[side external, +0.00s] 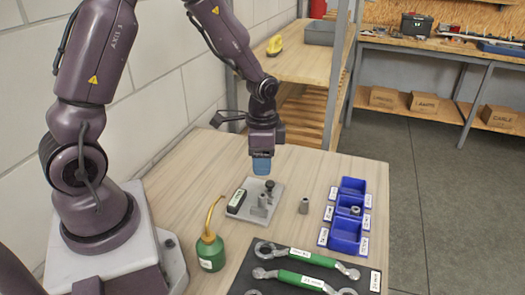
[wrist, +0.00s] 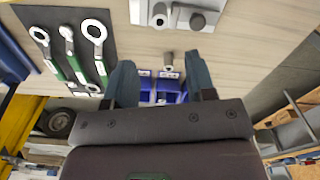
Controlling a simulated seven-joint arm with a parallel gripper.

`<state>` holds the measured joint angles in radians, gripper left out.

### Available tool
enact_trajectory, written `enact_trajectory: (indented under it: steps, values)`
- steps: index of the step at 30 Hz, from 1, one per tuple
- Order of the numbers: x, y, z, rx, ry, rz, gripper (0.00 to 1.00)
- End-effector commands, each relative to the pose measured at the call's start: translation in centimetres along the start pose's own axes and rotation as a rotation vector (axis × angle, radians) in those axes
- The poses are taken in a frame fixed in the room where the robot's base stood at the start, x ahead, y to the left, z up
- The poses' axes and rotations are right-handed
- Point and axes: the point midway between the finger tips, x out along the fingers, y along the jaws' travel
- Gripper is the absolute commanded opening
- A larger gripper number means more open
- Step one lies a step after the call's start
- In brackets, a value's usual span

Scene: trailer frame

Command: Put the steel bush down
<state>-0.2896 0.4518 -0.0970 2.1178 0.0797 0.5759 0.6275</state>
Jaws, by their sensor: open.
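A small steel bush (side external: 303,206) stands upright on the wooden table, between the grey fixture plate (side external: 275,215) and the blue bins (side external: 345,236). It also shows in the wrist view (wrist: 168,59), where it appears between my fingers. My gripper (side external: 262,166) has blue fingertips and hangs above the table, behind the plate and to the left of the bush. In the wrist view my gripper (wrist: 159,62) is open and empty, apart from the bush. The plate carries upright metal posts and a dark knob. A similar metal piece (side external: 355,210) sits in the middle bin.
A green oil can (side external: 210,252) stands at the front left. Green-handled spanners (side external: 303,281) lie on a dark mat at the front. A shelf post (side external: 338,80) rises behind the table. Bare table lies around the bush and behind the plate.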

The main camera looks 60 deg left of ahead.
Motion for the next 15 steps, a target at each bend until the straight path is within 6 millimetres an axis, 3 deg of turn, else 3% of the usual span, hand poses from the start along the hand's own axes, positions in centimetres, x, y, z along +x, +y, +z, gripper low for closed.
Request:
enact_trajectory:
  steps: [8,11,15]
  values:
    - [-3.2,0.2,0.0,-0.013,0.012,-0.013,0.51]
    - [-5.8,1.0,0.1,-0.049,0.043,-0.048,0.51]
    - [-11.2,3.4,1.1,-0.144,0.125,-0.11,0.51]
